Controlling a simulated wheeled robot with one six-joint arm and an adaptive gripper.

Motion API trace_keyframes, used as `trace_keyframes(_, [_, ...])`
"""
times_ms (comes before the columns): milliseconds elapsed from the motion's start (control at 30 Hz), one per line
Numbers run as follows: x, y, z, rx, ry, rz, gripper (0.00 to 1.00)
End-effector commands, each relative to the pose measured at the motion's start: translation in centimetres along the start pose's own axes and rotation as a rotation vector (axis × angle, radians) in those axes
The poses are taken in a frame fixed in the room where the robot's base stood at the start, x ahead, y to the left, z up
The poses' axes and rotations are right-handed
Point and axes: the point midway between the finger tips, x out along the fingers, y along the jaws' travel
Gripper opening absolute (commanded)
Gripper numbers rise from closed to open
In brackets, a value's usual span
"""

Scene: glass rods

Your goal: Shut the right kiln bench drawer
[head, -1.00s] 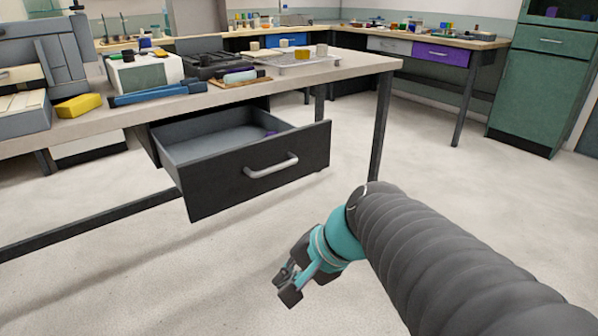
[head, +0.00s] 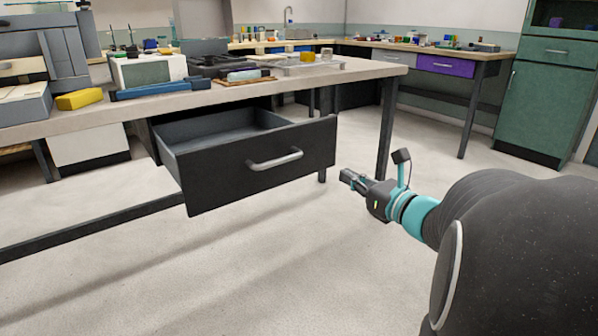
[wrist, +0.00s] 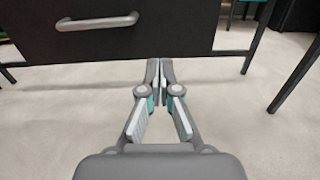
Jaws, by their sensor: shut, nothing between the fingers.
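The kiln bench drawer (head: 225,172) is pulled well out from under the bench, with a dark front and a silver bar handle (head: 274,160). Its grey inside shows from above, and what part I see looks empty. My gripper (head: 345,176) is just to the right of the drawer front in the head view, apart from the handle. In the wrist view my gripper (wrist: 166,82) has its fingers together and empty. The drawer front (wrist: 170,35) fills the top there, with the handle (wrist: 97,21) at upper left. I cannot tell whether the fingertips touch the front.
The bench top (head: 372,70) holds a yellow block (head: 79,99), a blue tool (head: 160,90) and a metal tray (head: 300,67). A bench leg (head: 385,125) stands behind the drawer's right end. The floor (head: 250,270) in front is clear.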

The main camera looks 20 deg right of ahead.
Motion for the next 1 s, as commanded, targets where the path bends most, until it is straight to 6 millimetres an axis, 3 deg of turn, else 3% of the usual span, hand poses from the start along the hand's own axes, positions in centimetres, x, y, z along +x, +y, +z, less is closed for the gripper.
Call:
trace_keyframes(600, [10.7, 0.2, -0.1, -0.002, 0.003, 0.005, 0.00])
trace_keyframes(800, [12.1, 0.1, -0.1, -0.003, 0.002, 0.003, 0.00])
trace_keyframes(1000, [12.4, 0.1, -0.1, -0.003, 0.002, 0.002, 0.00])
